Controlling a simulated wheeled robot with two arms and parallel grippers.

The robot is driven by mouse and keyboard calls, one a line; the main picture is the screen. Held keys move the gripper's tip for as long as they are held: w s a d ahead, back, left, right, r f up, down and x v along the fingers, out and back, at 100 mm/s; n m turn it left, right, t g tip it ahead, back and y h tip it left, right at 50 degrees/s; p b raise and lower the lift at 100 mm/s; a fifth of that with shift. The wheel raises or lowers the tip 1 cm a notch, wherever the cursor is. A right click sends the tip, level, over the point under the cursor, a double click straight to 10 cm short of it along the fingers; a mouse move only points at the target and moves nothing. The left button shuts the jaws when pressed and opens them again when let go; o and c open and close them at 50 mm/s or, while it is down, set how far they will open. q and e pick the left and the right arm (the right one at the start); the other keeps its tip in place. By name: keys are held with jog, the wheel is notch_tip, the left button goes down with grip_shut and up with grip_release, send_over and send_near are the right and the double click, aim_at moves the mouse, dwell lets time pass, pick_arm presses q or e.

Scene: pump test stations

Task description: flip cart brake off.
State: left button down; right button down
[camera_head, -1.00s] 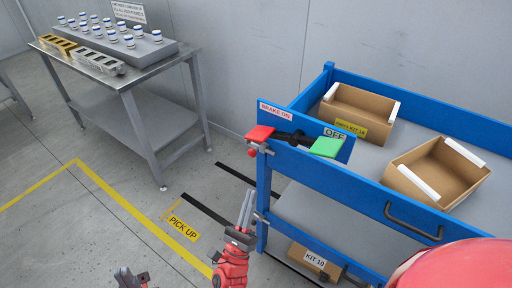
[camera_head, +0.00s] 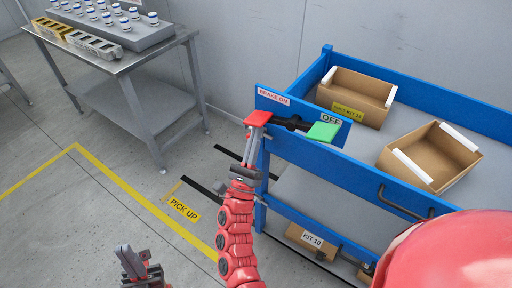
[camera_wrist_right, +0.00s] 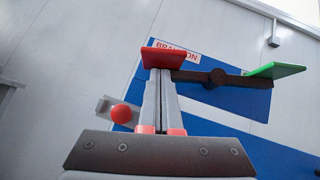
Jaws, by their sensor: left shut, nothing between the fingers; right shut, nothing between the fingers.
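The cart's brake lever is a dark bar (camera_head: 291,123) on a blue plate, with a red pad (camera_head: 257,118) on the left under the BRAKE ON label (camera_head: 273,97) and a green pad (camera_head: 322,131) on the right beside the OFF label (camera_head: 331,119). My right gripper (camera_head: 253,142) is shut and empty, pointing up beneath the red pad. In the right wrist view its fingertips (camera_wrist_right: 159,72) reach the underside of the red pad (camera_wrist_right: 164,58); I cannot tell if they touch. The green pad (camera_wrist_right: 275,70) is clear of it. My left gripper (camera_head: 130,262) is shut and empty, low over the floor.
The blue cart (camera_head: 343,173) carries two open cardboard boxes on top and a KIT 10 box (camera_head: 312,240) below. A red ball knob (camera_wrist_right: 121,113) sits left of my right fingers. A metal table (camera_head: 120,70) stands far left; the floor between is clear.

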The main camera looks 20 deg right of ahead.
aim_at(250, 123)
jog(key=shift+w+r, duration=0.1)
jog(key=shift+r, duration=0.2)
jog(key=shift+b, duration=0.3)
jog(key=r+m+g+h+b, duration=0.1)
jog(key=m+g+h+b, duration=0.1)
jog(key=m+g+b, duration=0.1)
jog(key=r+m+g+h+b, duration=0.1)
jog(key=m+g+h+b, duration=0.2)
jog(key=m+b, duration=0.3)
jog(key=w+a+r+m+g+h+b, duration=0.1)
jog(key=m+g+h+b, duration=0.2)
jog(key=b, duration=0.3)
jog(key=shift+r+m+g, duration=0.35)
jog(key=shift+m+g, duration=0.05)
jog(key=shift+m, duration=0.3)
jog(key=shift+r+m+g+h+b, duration=0.35)
jog(key=shift+m+g+b, duration=0.25)
jog(key=shift+m+g, duration=0.1)
jog(key=shift+d+r+m+g, duration=0.1)
jog(key=shift+r+m+g, duration=0.15)
jog(key=shift+m+g, duration=0.05)
